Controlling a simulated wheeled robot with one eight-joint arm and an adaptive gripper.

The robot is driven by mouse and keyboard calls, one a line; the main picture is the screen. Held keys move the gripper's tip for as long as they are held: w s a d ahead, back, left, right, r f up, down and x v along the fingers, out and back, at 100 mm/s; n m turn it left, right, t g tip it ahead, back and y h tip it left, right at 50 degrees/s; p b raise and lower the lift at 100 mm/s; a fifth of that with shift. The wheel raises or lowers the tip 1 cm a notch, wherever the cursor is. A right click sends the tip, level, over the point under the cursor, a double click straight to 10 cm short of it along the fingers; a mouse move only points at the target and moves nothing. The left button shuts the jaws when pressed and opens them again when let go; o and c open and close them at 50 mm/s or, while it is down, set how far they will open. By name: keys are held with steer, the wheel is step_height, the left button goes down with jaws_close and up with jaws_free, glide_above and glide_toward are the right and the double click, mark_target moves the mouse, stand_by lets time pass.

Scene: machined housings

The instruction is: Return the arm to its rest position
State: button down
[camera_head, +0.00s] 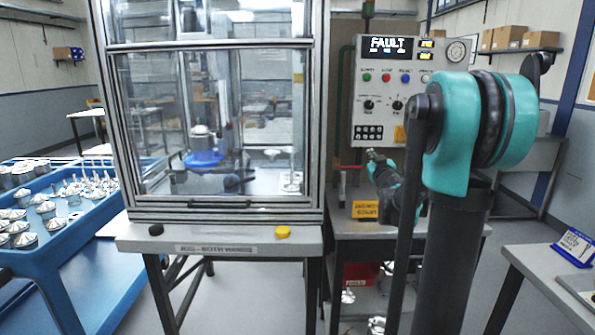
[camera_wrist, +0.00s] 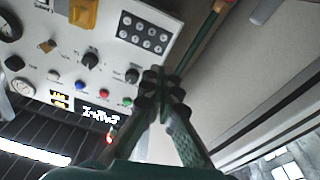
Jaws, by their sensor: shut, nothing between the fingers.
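My arm rises at the right of the head view, with a teal joint and dark links. My gripper (camera_head: 376,158) reaches forward, just below the white control panel (camera_head: 375,105). Its fingers are together and hold nothing. In the wrist view the closed fingertips (camera_wrist: 160,88) point at the panel, which appears upside down (camera_wrist: 60,65). I cannot tell the exact gap, but no contact is clear. The panel's display (camera_head: 391,46) reads FAULT. Part of my forearm is hidden behind the near arm links.
A glass-doored machine enclosure (camera_head: 215,208) stands at centre left on a bench with a yellow button (camera_head: 283,232). A blue cart (camera_head: 60,262) with metal parts is at left. A yellow sign (camera_head: 365,210) and red bin (camera_head: 360,274) are below the gripper. A table (camera_head: 530,262) is at right.

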steer(key=s+d+f+m+g+h, duration=0.2)
steer(key=s+f+m+g+h, duration=0.35)
steer(key=s+f, duration=0.9)
steer(key=s+a+f+n+g+y, duration=0.1)
steer(key=s+a+f+g, duration=0.2)
steer(key=s, duration=0.6)
steer(key=s+a+f+n+g+y, duration=0.1)
steer(key=s+a+f+g+y, duration=0.1)
steer(key=s+f, duration=0.6)
steer(key=s+a+f+n+g+y, duration=0.1)
steer(key=s+a+f+g, duration=0.3)
steer(key=s, duration=0.5)
step_height(320, 180, down, 2)
steer(key=shift+s+a+g+y, duration=0.35)
steer(key=shift+y, duration=0.2)
steer(key=c, duration=2.2)
jaws_free()
